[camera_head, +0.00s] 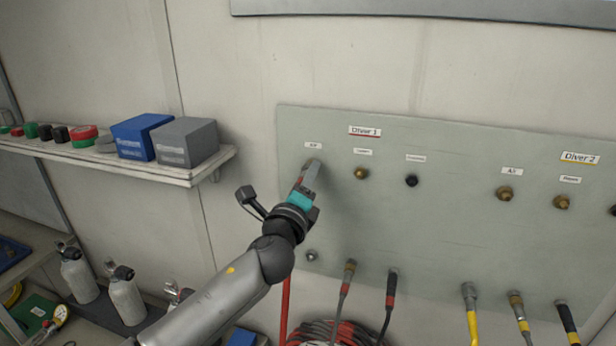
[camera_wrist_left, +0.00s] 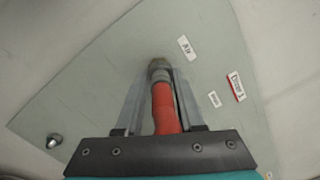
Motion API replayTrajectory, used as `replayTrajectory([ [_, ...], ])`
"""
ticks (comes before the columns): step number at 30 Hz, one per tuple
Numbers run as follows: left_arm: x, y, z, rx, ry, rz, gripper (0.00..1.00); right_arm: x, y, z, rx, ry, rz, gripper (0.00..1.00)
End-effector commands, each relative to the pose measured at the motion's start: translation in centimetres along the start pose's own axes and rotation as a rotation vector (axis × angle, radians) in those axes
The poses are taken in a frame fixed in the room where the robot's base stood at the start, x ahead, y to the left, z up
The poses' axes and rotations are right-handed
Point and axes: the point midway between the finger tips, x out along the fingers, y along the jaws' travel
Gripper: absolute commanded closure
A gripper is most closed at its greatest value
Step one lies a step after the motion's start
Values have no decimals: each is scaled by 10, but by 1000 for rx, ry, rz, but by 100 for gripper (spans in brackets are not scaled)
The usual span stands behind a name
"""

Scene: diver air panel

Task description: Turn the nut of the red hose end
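The red hose end (camera_wrist_left: 165,108) points at the panel in the left wrist view, its metal nut (camera_wrist_left: 158,70) up against the panel near the small "Air" label. My left gripper (camera_head: 308,174) is at the "Air" port under the Diver 1 label in the head view. Its fingers lie on both sides of the hose end and look closed on it around the nut. The port behind the nut is hidden. The red hose (camera_head: 285,308) hangs below my left arm in the head view. My right gripper is not in view.
The grey-green panel (camera_head: 450,235) carries brass ports (camera_head: 361,174) and a black port (camera_head: 411,181) to the right. Several other hose ends (camera_head: 391,288) stand along its lower part. A shelf (camera_head: 130,168) with blue and grey boxes is at the left.

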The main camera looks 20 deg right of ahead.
Motion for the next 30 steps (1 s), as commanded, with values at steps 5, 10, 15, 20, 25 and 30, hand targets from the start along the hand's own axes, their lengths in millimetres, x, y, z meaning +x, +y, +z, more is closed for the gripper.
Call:
replayTrajectory([
  [5, 0, 2, -1, -1, 1, 4, 44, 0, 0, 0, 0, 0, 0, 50],
  [10, 0, 1, 0, -1, -1, 2, 36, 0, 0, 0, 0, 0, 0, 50],
  [15, 0, 1, 1, -1, -2, 1, 36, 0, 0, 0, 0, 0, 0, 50],
  [20, -7, 1, 2, 0, -3, 2, 36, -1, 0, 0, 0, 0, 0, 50],
  [25, -25, 1, 1, -2, -2, 2, 36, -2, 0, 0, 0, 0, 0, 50],
  [30, -48, 2, 1, -1, -1, 2, 36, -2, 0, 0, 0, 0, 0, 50],
])
